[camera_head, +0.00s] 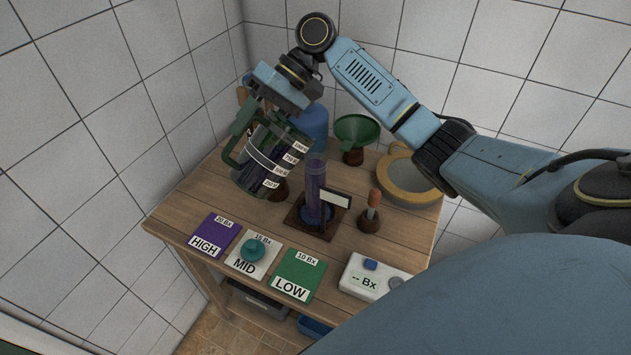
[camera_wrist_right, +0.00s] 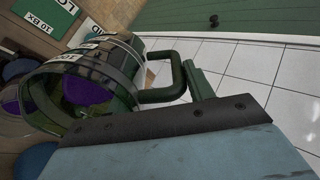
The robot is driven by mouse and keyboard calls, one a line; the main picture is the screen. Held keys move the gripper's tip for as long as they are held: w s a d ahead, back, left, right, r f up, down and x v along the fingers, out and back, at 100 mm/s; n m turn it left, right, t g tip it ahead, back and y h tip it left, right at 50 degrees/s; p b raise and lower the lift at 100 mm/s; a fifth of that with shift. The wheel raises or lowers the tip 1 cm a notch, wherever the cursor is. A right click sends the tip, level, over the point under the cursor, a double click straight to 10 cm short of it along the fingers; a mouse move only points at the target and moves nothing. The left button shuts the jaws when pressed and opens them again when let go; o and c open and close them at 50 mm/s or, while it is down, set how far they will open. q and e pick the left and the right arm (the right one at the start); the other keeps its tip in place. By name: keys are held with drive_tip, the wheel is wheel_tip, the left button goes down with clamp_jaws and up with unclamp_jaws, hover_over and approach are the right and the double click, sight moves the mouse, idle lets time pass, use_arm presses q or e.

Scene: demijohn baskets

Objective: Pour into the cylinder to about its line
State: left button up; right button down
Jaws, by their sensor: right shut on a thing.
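My right gripper (camera_head: 252,108) is shut on the green handle of a clear measuring jug (camera_head: 262,158) with white scale labels. The jug is tilted and held above the table, left of the cylinder. In the wrist view the jug (camera_wrist_right: 95,85) shows its rim, the handle and something purple inside. The tall clear cylinder (camera_head: 316,178) stands upright on a dark wooden base (camera_head: 330,228) and looks purple inside. A white tag (camera_head: 336,199) stands beside it. I cannot make out its line or exact level. No stream shows between jug and cylinder. My left gripper is not in view.
Cards HIGH (camera_head: 214,236), MID (camera_head: 240,268) with a teal knob on it, and LOW (camera_head: 297,276) lie along the front edge. A white Bx meter (camera_head: 372,278), an orange-topped dropper (camera_head: 374,200), a round sieve (camera_head: 408,182) and a green funnel (camera_head: 357,130) stand rightward. Tiled walls rise behind.

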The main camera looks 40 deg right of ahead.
drive_tip(key=shift+r, duration=0.15)
drive_tip(key=shift+a+h, duration=0.45)
drive_tip(key=shift+h, duration=0.25)
drive_tip(key=h, duration=0.1)
drive_tip(key=a+h, duration=0.1)
drive_tip(key=shift+a+h, duration=0.25)
drive_tip(key=shift+h, duration=0.05)
drive_tip(key=shift+f, duration=0.2)
drive_tip(key=shift+d, duration=0.1)
drive_tip(key=r+h, duration=0.2)
drive_tip(key=r, duration=0.1)
drive_tip(key=shift+w+a+r+h, duration=0.15)
drive_tip(key=shift+a+h, duration=0.1)
drive_tip(key=shift+h, duration=0.15)
drive_tip(key=shift+r+h, duration=0.55)
drive_tip(key=shift+h, duration=0.05)
